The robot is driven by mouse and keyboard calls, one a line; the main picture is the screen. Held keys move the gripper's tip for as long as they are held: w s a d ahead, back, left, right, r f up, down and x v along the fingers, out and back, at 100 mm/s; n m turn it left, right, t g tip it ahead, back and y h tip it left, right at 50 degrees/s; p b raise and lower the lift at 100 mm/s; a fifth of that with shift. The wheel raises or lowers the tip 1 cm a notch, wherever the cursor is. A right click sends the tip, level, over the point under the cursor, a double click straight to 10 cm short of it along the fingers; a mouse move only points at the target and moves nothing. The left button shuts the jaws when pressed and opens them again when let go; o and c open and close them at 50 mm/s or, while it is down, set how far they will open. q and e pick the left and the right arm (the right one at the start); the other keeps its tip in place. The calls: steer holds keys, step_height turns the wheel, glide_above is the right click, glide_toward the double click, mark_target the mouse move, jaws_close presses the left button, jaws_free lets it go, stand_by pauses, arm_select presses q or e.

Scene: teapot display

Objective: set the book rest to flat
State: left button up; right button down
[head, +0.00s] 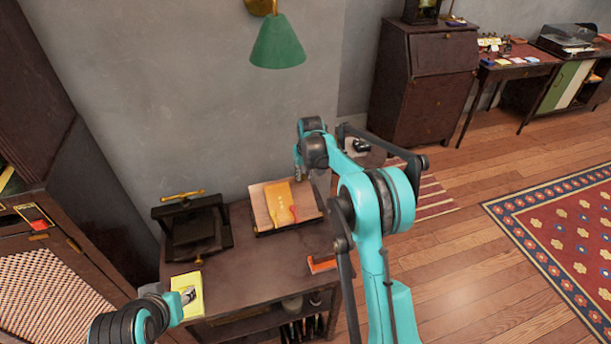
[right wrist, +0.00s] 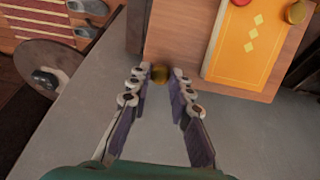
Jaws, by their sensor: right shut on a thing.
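The book rest (head: 262,207) stands on the dark table, with a wooden board over a dark base. A yellow-orange book (head: 280,203) with a red ribbon or marker lies on it; the board's slope is hard to judge. In the right wrist view the wooden board (right wrist: 175,40) and the book (right wrist: 247,42) fill the upper part. My right gripper (right wrist: 160,76) is shut on a small brass knob (right wrist: 159,72) at the board's edge. In the head view my right gripper (head: 298,172) is at the rest's far right side, mostly hidden. My left gripper (head: 188,295) is over a yellow pad; its jaw opening is unclear.
A dark press with a brass handle (head: 196,228) stands left of the rest. An orange-red object (head: 321,264) lies near the table's right edge. A yellow pad (head: 190,283) lies at the front left. A green lamp (head: 277,44) hangs on the wall above.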

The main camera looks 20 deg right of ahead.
steer(key=shift+w+f, duration=0.85)
steer(key=shift+f, duration=0.2)
steer(key=shift+w+f, duration=0.8)
steer(key=shift+f, duration=0.25)
steer(key=shift+x, duration=1)
steer(key=shift+w+f, duration=0.1)
steer(key=shift+w, duration=0.05)
steer(key=shift+a+f+b, duration=0.15)
steer(key=shift+f+b, duration=0.1)
steer(key=shift+b, duration=0.05)
steer(key=c, duration=1.8)
jaws_free()
steer(key=shift+c, duration=0.2)
steer(key=o, duration=0.4)
steer(key=shift+w+f, duration=0.1)
steer(key=shift+f, duration=0.15)
steer(key=shift+o, duration=0.2)
steer(key=shift+w+f, duration=0.2)
steer(key=shift+w, duration=0.1)
steer(key=shift+s+r, duration=0.3)
steer(key=shift+r, duration=0.2)
steer(key=v, duration=1.1)
steer(key=shift+w+r, duration=0.15)
steer(key=shift+r, duration=0.1)
